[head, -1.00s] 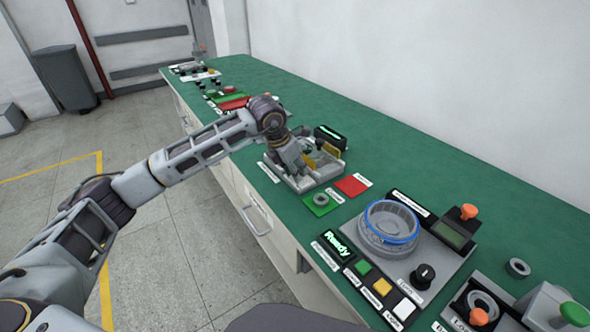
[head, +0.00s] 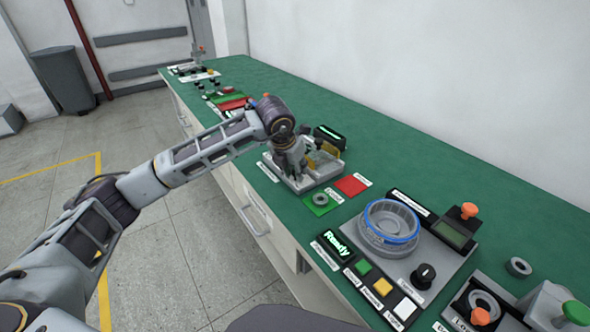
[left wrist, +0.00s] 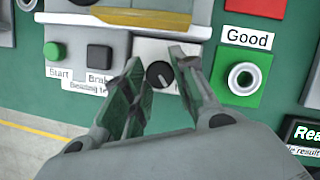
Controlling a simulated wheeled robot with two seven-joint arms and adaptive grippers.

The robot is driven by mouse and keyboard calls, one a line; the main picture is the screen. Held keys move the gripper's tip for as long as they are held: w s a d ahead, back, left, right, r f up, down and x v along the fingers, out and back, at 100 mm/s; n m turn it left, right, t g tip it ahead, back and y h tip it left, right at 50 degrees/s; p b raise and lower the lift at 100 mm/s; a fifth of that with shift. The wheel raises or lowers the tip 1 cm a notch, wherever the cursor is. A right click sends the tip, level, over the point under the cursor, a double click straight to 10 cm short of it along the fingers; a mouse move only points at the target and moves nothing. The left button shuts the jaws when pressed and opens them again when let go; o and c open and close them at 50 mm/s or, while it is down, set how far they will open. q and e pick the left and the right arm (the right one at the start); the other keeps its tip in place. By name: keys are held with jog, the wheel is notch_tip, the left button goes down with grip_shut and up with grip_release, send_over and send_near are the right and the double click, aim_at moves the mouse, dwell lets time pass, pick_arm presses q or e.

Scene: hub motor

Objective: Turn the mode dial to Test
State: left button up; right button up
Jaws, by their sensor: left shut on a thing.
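The black mode dial (left wrist: 159,75) with a white pointer line sits on a light panel in the left wrist view. Its pointer slants toward the lower right; its labels are mostly hidden by my fingers. My left gripper (left wrist: 155,72) reaches down over the panel, shut on the dial with one finger on each side. In the head view my left gripper (head: 294,172) is over the grey bearing tester (head: 322,182) and hides the dial. My right gripper is not in view.
The panel has a green Start button (left wrist: 54,51) and a black button (left wrist: 99,56). A green Good pad (head: 321,204) with a ring and a red pad (head: 351,186) lie nearby. A station with a blue-rimmed hub (head: 390,225) stands nearer on the green bench.

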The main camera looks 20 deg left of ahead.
pick_arm(q)
jog(key=shift+r, duration=0.1)
jog(key=o, duration=0.8)
jog(key=shift+c, duration=0.2)
jog(key=v, duration=1.2)
jog(key=shift+w+r, duration=0.1)
